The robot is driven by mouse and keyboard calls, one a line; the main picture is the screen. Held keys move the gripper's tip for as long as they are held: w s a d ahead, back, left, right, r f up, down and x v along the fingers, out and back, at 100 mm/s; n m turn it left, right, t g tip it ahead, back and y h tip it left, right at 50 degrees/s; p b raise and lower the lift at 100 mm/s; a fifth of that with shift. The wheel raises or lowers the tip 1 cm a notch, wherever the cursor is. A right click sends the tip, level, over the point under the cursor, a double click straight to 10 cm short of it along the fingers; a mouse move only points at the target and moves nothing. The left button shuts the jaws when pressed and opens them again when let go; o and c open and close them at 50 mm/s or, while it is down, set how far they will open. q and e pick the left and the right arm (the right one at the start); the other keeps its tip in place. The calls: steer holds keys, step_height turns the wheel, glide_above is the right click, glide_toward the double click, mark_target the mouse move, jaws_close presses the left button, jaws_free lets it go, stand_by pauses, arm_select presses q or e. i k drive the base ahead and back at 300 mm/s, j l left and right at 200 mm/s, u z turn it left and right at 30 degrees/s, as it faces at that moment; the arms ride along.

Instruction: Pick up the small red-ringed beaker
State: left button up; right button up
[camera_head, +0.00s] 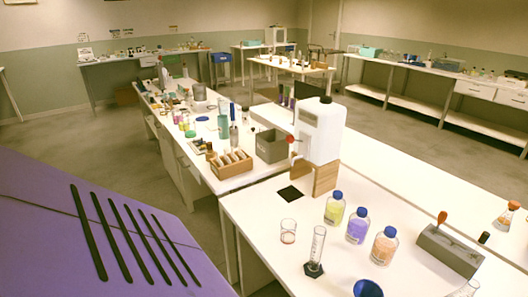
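A small clear beaker (288,231) with a reddish band near its base stands upright on the near white table (262,236), close to its left side. It stands left of a graduated cylinder (317,247) with a dark foot, with a small gap between them. Nothing is touching the beaker. Neither of my grippers is in view.
Three blue-capped bottles, yellow (335,209), purple (357,227) and orange (384,246), stand right of the cylinder. A black square (290,193) lies behind the beaker. A white canister (320,135) on a wooden stand (326,178) is farther back. A blue bowl (368,289) is at the front.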

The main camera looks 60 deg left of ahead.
mark_target(288, 226)
steer(key=i+j+u, duration=0.1)
steer(key=u, duration=0.4)
steer(key=i+j+u, duration=0.1)
steer(key=u, duration=0.4)
steer(key=i+u, duration=0.15)
steer(key=u, duration=0.3)
